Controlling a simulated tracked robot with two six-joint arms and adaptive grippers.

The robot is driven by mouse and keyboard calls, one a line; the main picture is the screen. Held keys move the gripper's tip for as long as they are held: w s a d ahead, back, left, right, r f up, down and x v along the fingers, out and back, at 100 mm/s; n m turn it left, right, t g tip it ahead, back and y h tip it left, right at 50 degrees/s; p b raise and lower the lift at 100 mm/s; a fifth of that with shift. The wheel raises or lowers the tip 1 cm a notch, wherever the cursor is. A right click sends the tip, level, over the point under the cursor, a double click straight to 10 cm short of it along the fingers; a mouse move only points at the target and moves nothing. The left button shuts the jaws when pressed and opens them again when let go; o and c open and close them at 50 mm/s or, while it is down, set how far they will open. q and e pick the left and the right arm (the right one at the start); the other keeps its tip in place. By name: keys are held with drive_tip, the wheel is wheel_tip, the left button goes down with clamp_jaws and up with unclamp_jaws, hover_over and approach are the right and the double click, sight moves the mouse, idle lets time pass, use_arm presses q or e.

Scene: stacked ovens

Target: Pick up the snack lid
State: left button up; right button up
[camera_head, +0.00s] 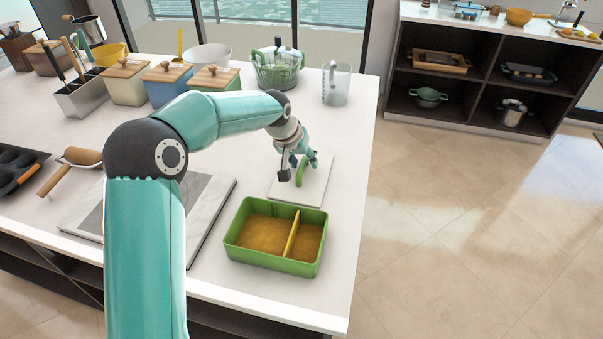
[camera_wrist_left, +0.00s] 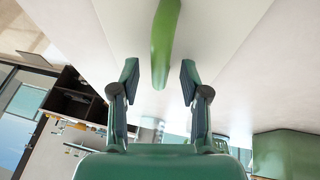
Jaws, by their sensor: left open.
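The snack lid (camera_head: 314,188) is a flat white square with a raised green handle (camera_head: 300,175). It lies on the white counter behind the green snack box. My left gripper (camera_head: 296,175) is right over the lid in the head view. In the left wrist view, its open fingers (camera_wrist_left: 158,82) stand on either side of the green handle (camera_wrist_left: 163,45), with a gap on both sides. The lid's white plate (camera_wrist_left: 220,30) fills the top of that view. The green box (camera_head: 275,262) has two compartments with an orange-brown filling and a yellow divider. My right gripper is not seen.
A grey board (camera_head: 215,205) lies left of the box, partly behind my left arm. Lidded canisters (camera_head: 215,78), a green basket (camera_head: 278,68) and a clear pitcher (camera_head: 336,83) stand toward the back. The counter's right edge runs close to the lid and box.

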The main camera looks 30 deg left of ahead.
use_arm(q)
clamp_jaws()
drive_tip(key=shift+r, duration=0.15)
